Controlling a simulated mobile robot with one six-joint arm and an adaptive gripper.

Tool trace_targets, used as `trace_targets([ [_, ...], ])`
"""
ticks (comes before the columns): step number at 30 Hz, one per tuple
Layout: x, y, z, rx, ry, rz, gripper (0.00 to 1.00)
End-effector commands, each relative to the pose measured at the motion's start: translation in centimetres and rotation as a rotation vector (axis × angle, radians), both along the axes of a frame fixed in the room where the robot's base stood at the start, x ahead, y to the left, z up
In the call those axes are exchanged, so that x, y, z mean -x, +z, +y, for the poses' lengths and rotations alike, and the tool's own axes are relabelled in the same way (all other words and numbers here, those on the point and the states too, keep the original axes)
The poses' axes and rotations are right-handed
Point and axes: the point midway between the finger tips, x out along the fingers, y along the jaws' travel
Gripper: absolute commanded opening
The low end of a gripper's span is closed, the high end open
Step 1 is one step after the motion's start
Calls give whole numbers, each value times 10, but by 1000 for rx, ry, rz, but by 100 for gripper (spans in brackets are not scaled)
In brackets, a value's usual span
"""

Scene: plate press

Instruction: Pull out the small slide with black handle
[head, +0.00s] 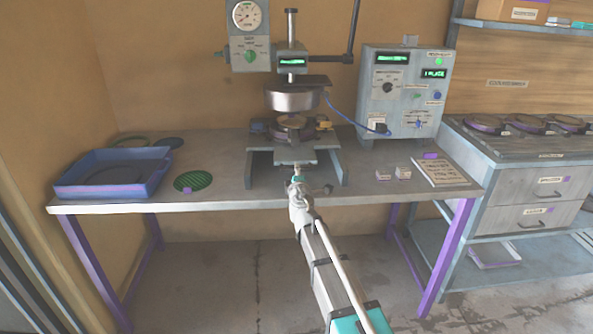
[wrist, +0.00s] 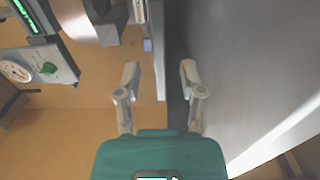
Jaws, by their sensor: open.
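The press (head: 291,100) stands on the grey workbench, with a round metal head above a round plate seat. A pale flat slide (head: 295,155) sticks out at the front of its base. I cannot make out a black handle in either view; my gripper may hide it. My gripper (head: 298,184) is just in front of the slide, at the bench's front edge. In the wrist view my gripper (wrist: 159,75) has its two fingers apart with nothing held. A pale narrow bar (wrist: 158,50) reaches between the fingertips, nearer the left one; contact is unclear.
A blue tray (head: 62,188) and a green mesh disc (head: 193,181) lie left of the press. A control box (head: 403,95), small white blocks (head: 403,172) and a paper sheet (head: 447,172) are on the right.

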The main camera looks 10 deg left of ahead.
Motion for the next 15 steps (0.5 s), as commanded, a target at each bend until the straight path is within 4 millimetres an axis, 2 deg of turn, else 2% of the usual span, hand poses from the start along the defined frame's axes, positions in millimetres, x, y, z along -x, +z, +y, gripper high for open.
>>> trace_targets([
  [1,-9,0,2,0,0,0,51],
  [6,-22,0,5,0,-1,0,51],
  [15,-26,0,6,0,-1,0,51],
])
